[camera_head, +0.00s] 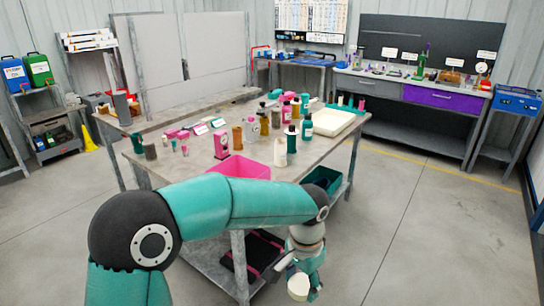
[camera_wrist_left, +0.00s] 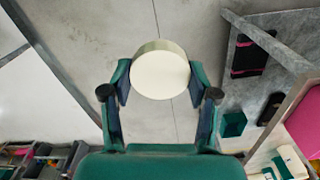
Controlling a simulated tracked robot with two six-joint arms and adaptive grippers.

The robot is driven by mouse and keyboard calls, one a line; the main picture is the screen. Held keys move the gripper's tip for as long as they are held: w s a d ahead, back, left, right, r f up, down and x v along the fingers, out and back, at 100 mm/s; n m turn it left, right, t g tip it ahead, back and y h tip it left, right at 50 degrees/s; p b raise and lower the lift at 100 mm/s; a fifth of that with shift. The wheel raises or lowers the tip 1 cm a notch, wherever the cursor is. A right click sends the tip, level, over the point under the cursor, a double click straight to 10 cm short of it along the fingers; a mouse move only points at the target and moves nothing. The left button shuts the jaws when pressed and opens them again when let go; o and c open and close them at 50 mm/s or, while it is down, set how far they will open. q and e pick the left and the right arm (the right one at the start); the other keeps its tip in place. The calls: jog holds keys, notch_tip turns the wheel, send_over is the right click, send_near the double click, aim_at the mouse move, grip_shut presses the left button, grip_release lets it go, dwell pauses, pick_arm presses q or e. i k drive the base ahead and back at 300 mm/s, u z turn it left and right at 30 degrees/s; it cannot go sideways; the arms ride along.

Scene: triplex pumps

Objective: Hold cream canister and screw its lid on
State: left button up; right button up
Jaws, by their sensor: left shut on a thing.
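My left gripper (camera_head: 300,284) hangs low in front of the workbench, past its front edge. It is shut on a round cream piece (camera_head: 298,287), which looks like the lid. In the left wrist view the cream lid (camera_wrist_left: 160,75) shows as a pale disc with a short side wall, between the two fingers of the left gripper (camera_wrist_left: 160,88). A plain cream cylinder (camera_head: 280,153), which looks like the canister, stands upright near the bench's front right; its top is too small to read. My right gripper is not in view.
The grey workbench (camera_head: 205,165) carries several bottles and canisters, a pink bin (camera_head: 241,167) at its front edge and a cream tray (camera_head: 333,122) at the right. A teal bin (camera_head: 322,179) is below the right edge. Open floor (camera_head: 430,230) lies to the right.

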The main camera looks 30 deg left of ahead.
aim_at(280, 144)
jog(key=u, duration=0.9)
jog(key=i, duration=0.95)
jog(key=u, duration=0.15)
